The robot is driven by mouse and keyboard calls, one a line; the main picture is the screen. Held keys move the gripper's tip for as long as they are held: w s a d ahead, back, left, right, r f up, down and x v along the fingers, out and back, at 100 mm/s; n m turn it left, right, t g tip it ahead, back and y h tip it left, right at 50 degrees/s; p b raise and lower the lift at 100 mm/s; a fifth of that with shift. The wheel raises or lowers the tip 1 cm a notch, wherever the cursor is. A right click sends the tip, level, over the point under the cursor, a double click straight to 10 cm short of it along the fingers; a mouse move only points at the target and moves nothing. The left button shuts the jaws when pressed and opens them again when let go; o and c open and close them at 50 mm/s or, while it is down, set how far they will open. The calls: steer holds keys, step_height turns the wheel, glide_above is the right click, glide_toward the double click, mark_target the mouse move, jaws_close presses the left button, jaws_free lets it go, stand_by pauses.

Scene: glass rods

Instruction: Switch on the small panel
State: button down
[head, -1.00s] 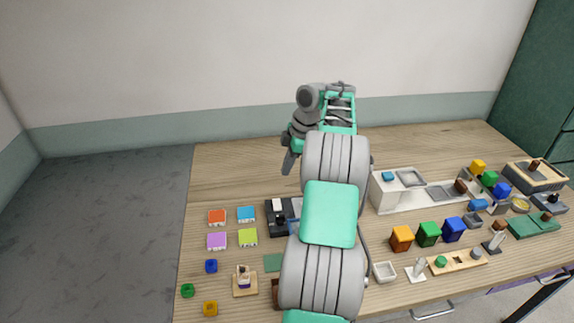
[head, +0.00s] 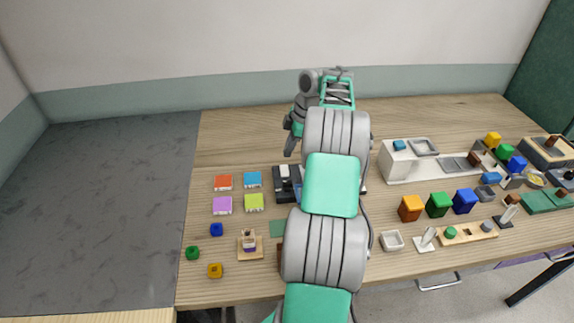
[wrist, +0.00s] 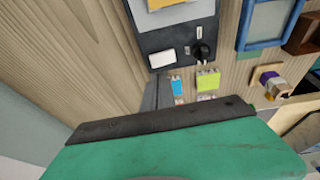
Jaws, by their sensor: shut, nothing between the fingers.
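The small panel (head: 279,190) is a dark plate lying on the table, partly hidden by my arm in the head view. A white switch (head: 284,171) sits on it. In the wrist view the dark panel (wrist: 150,44) shows the white rectangular switch (wrist: 162,57) near one edge, with a black round knob (wrist: 202,51) beside it. I cannot tell the switch's position. My gripper (head: 290,146) is shut and empty, pointing down above the table behind the panel and apart from it. In the wrist view a grey finger (wrist: 150,97) shows only in part.
Coloured tiles, including a red one (head: 223,182), lie left of the panel. Small blocks, including a green one (head: 193,252), are in front. A white unit (head: 399,165), coloured boxes and other items crowd the right. The back of the table is bare.

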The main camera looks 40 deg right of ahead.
mark_target(285, 167)
steer(key=x, duration=0.2)
steer(key=d+x, duration=0.1)
steer(key=x, duration=0.2)
steer(key=shift+f+p, duration=0.3)
steer(key=shift+p, duration=0.05)
steer(key=shift+f+b, duration=0.65)
steer(key=shift+b, duration=0.15)
steer(key=shift+w+r+p, duration=0.1)
steer(key=shift+r+p, duration=0.15)
steer(key=shift+p, duration=0.05)
steer(key=shift+f, duration=0.1)
